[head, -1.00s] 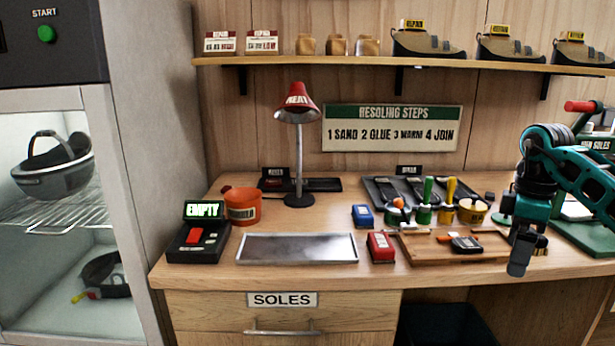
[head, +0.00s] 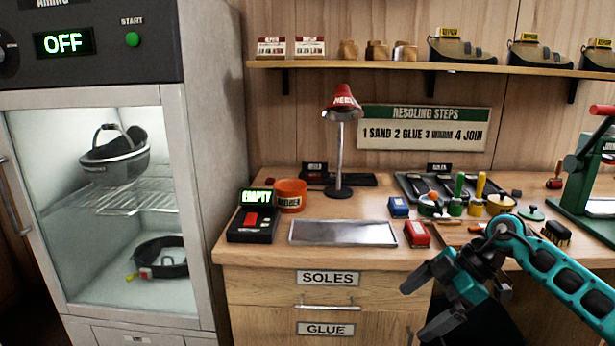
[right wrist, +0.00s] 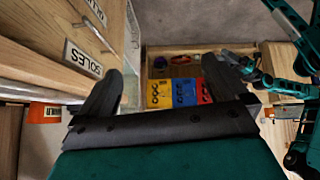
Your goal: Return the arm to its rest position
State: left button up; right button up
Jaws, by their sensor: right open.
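My right gripper (head: 424,300) is in the lower right of the head view, in front of the bench and below the tabletop. Its two dark fingers are spread apart with nothing between them. In the right wrist view the same gripper (right wrist: 160,95) shows its fingers wide apart and empty. Behind them are yellow, blue and red items (right wrist: 180,93), apart from the fingers. My teal right arm comes in from the right edge of the head view. My left gripper is not in the head view.
The bench (head: 270,249) holds a metal tray (head: 342,233), a red lamp (head: 343,103), a black device reading EMPTY (head: 254,222) and several tools. Drawers marked SOLES (head: 328,278) and GLUE (head: 326,328) are shut. A glass-fronted cabinet (head: 175,100) stands at left.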

jog(key=s+a+r+t+y+p, duration=0.1)
jog(key=s+a+t+y, duration=0.15)
jog(key=a+y, duration=0.35)
jog(key=s+a+t+y, duration=0.2)
jog(key=a+t+y, duration=0.1)
jog(key=a, duration=0.6)
pick_arm(q)
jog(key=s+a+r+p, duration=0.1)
jog(key=p, duration=0.1)
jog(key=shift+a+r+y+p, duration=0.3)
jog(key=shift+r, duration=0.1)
pick_arm(e)
jog(key=s+d+f+m+t+h, duration=0.2)
jog(key=s+d+f+m+h, duration=0.2)
jog(key=s+f+m+h, duration=0.3)
jog(key=s+d+f+m+t+h, duration=0.2)
jog(key=s+d+f+m+h, duration=0.3)
jog(key=s+f, duration=0.5)
jog(key=f+m+h, duration=0.1)
jog(key=m+h, duration=0.1)
jog(key=m, duration=0.1)
jog(key=shift+d+h, duration=0.25)
jog(key=shift+h, duration=0.15)
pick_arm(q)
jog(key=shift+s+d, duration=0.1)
